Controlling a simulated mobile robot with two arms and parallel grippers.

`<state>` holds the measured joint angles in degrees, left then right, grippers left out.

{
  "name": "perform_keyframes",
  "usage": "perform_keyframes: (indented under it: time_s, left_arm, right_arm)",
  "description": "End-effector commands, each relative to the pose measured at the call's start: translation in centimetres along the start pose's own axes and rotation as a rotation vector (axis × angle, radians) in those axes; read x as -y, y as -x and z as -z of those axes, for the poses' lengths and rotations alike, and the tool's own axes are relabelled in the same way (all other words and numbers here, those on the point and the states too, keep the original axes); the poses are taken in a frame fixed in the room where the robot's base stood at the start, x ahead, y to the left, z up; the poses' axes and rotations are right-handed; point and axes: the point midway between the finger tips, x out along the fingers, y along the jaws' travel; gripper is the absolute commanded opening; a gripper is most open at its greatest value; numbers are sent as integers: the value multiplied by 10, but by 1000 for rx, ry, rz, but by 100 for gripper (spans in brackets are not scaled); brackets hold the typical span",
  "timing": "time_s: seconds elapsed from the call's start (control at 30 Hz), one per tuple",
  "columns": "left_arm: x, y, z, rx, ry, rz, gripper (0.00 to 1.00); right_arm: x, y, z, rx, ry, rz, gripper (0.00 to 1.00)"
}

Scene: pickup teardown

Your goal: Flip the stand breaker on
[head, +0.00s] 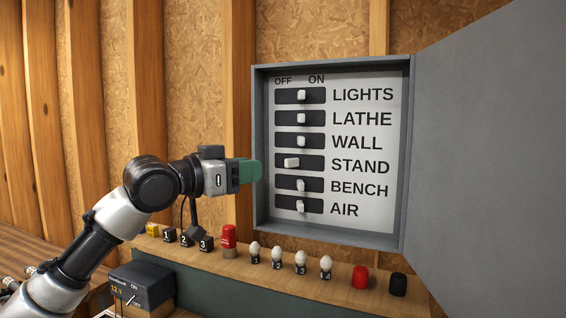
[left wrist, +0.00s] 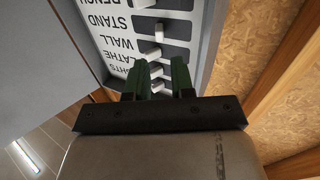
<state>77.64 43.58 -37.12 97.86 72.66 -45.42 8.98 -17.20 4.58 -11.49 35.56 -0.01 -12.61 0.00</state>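The grey breaker panel (head: 378,225) is open on the wall, with rows labelled LIGHTS, LATHE, WALL, STAND, BENCH and AIR. The stand breaker's white lever (head: 291,162) sits further left, toward OFF, than the other levers. My left gripper (head: 256,171), with green fingers, is just left of the STAND row, at the box's left edge in the picture. In the left wrist view its fingers (left wrist: 164,80) are apart with nothing held. The panel is upside down there, with several levers beyond the fingertips. My right gripper is not in view.
The panel's grey door (head: 490,150) stands open at the right. Below is a wooden ledge (head: 205,261) with numbered black blocks, a red cylinder (head: 228,240), several white bulbs (head: 278,258), and red and black knobs. A 12 V box (head: 142,285) stands at lower left.

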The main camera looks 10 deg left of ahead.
Motion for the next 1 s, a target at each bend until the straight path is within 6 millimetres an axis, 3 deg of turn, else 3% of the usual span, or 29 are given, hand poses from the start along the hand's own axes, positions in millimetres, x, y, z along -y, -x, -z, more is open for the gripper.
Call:
perform_keyframes:
  time_s: [0.2, 0.43, 0.83, 0.87, 1.0]
  left_arm:
    - [-1, -44, 4, 2, 2, -2, 23]
    - [-1, -76, 2, 1, 0, -1, 23]
    - [0, -86, 0, 1, -2, 0, 23]
    - [0, -86, 0, 1, -2, 0, 22]
    - [0, -85, 0, 1, -2, 0, 0]
  right_arm:
    - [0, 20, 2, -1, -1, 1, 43]
    - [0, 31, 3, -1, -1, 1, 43]
    - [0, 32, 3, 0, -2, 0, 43]
    - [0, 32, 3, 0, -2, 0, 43]
    - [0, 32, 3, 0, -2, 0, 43]
